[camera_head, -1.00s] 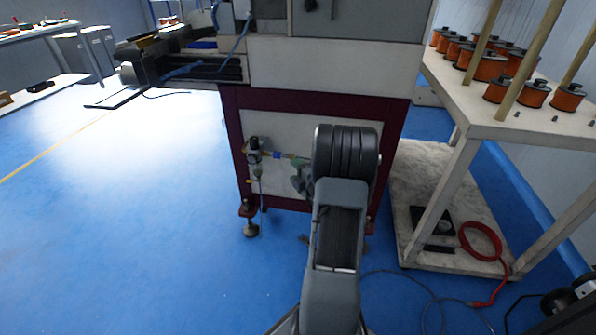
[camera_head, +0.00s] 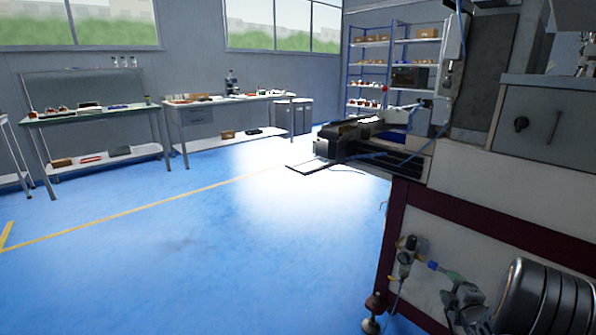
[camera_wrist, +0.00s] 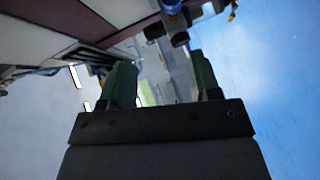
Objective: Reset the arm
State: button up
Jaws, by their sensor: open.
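My gripper (camera_wrist: 163,85) shows in the wrist view with its two green fingers apart and nothing between them. Beyond the fingers are blurred grey shapes and part of the room. The coil winder (camera_head: 470,225) stands at the right, with a dark red frame and pale panels. Its frame (camera_wrist: 110,20) also seems to show at the upper left of the wrist view.
A green-topped bench (camera_head: 95,112) and a white bench (camera_head: 230,98) stand along the far wall. A blue shelf rack (camera_head: 392,65) is behind the winder. A valve with fittings (camera_head: 408,255) sticks out from the winder's lower front. The blue floor (camera_head: 180,260) at left is clear.

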jog(key=a+r+m+g+p, duration=0.2)
jog(key=a+r+p, duration=0.2)
jog(key=r+p, duration=0.3)
jog(key=a+r+m+g+h+p, duration=0.1)
jog(key=a+r+m+g+p, duration=0.2)
jog(key=r, duration=0.7)
jog(key=a+r+m+g+p, duration=0.1)
jog(key=a+r+m+p, duration=0.1)
jog(key=a+r+p, duration=0.45)
jog(key=s+a+r+m+g+y+p, duration=0.3)
jog(key=s+a+r+m+g+p, duration=0.3)
jog(key=s+a+r+p, duration=0.9)
notch_tip(320, 180, up, 3)
jog(key=shift+s+a+r+m+y+p, duration=0.1)
jog(key=shift+s+a+m+y+p, duration=0.25)
jog(key=shift+s+a, duration=0.45)
